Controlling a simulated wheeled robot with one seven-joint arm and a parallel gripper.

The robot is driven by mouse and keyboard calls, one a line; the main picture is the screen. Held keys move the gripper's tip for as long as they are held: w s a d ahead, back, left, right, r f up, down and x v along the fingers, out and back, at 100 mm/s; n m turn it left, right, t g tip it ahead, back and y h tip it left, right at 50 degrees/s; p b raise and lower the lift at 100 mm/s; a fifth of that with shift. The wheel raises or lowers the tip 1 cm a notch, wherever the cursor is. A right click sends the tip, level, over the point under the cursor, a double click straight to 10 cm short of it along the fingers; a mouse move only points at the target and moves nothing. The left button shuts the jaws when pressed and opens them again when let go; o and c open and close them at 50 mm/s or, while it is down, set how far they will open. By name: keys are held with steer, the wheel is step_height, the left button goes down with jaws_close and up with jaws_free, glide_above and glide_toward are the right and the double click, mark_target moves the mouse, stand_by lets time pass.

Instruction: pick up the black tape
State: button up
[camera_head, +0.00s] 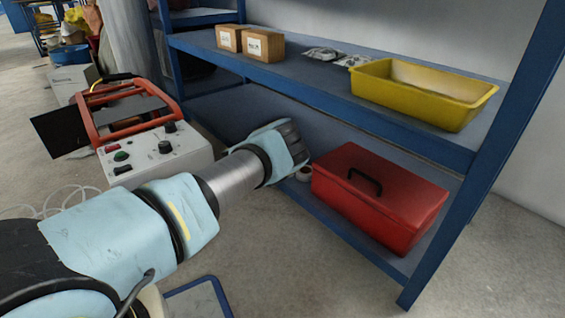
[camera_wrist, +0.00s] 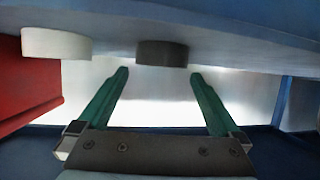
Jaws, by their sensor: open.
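The black tape (camera_wrist: 162,53) is a dark roll near the top middle of the wrist view, against the blue-grey shelf surface (camera_wrist: 220,22). That view appears upside down. My gripper (camera_wrist: 159,75) is open, with its two green fingers apart and nothing between them. The tape lies just beyond the fingertips, roughly in line with the gap; I cannot tell any contact. In the head view my gripper (camera_head: 296,146) reaches in at the lower shelf (camera_head: 340,217), left of the red toolbox. I cannot make out the black tape there.
A white roll (camera_wrist: 56,44) sits beside the black tape and shows in the head view (camera_head: 304,174). The red toolbox (camera_head: 375,195) stands close to it. The upper shelf (camera_head: 310,80) with a yellow bin (camera_head: 420,92) and cardboard boxes (camera_head: 262,45) overhangs. A welding machine (camera_head: 150,155) stands left.

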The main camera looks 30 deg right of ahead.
steer(key=b+x, duration=0.1)
steer(key=x, duration=0.1)
steer(key=b+x, duration=0.2)
steer(key=shift+a+f, duration=0.1)
steer(key=shift+f, duration=0.35)
steer(key=shift+w+d+b, duration=0.15)
steer(key=shift+d+b, duration=0.2)
steer(key=shift+d, duration=0.05)
steer(key=shift+c, duration=0.4)
steer(key=shift+r, duration=0.1)
steer(key=c, duration=1)
